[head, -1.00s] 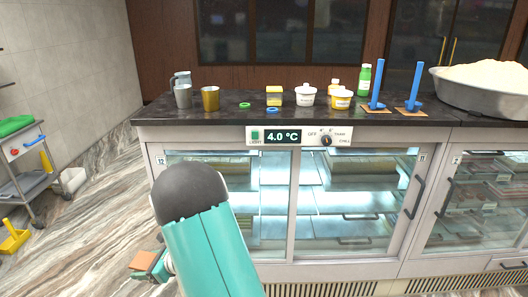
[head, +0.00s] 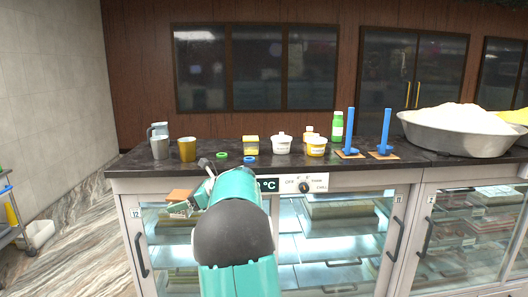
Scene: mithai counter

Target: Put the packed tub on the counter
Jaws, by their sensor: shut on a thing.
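My teal arm rises in front of the glass-fronted counter (head: 135,166). My gripper (head: 183,206) is at the arm's left, small and partly hidden, in front of the counter's front face and just below the top's edge. It is shut on a brown-orange-topped thing (head: 180,195), which seems to be the packed tub. The tub's sides and the fingertips are hard to make out. The held thing is apart from the counter top, which lies above and behind it in the picture.
On the counter stand a grey jug (head: 159,147), brass cup (head: 187,150), yellow tub (head: 251,145), white tub (head: 282,145), yellow-white tub (head: 316,147), green bottle (head: 337,127), blue stands (head: 350,140) and a large basin (head: 460,135). Bare counter lies at the front left.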

